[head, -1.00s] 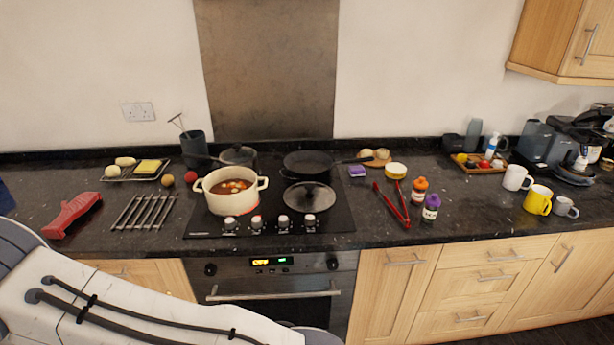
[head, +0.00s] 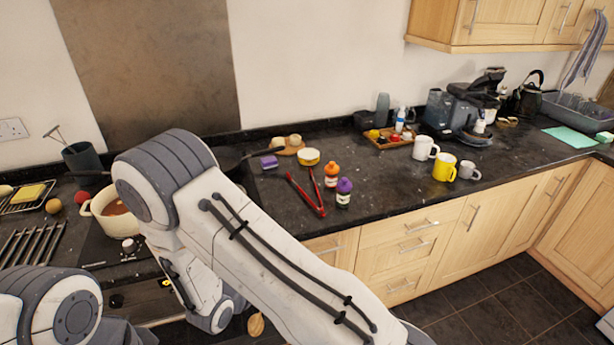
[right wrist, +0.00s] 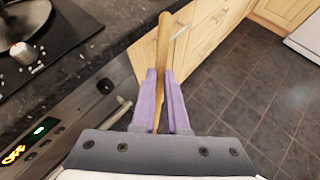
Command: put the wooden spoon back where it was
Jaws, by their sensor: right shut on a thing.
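The wooden spoon's handle (right wrist: 164,45) is between the two purple fingers of my right gripper (right wrist: 161,75), which is shut on it. In the right wrist view it points up the picture, above the floor and in front of the drawers. In the head view a rounded wooden end of the spoon (head: 256,325) shows below my right arm, in front of the oven. My right gripper is hidden there behind the arm. Part of my left arm shows at the lower left, but its gripper is out of view.
A dark utensil pot (head: 83,158) stands behind the cream pot (head: 112,212), which my right arm partly covers. Mugs (head: 444,167) stand farther right.

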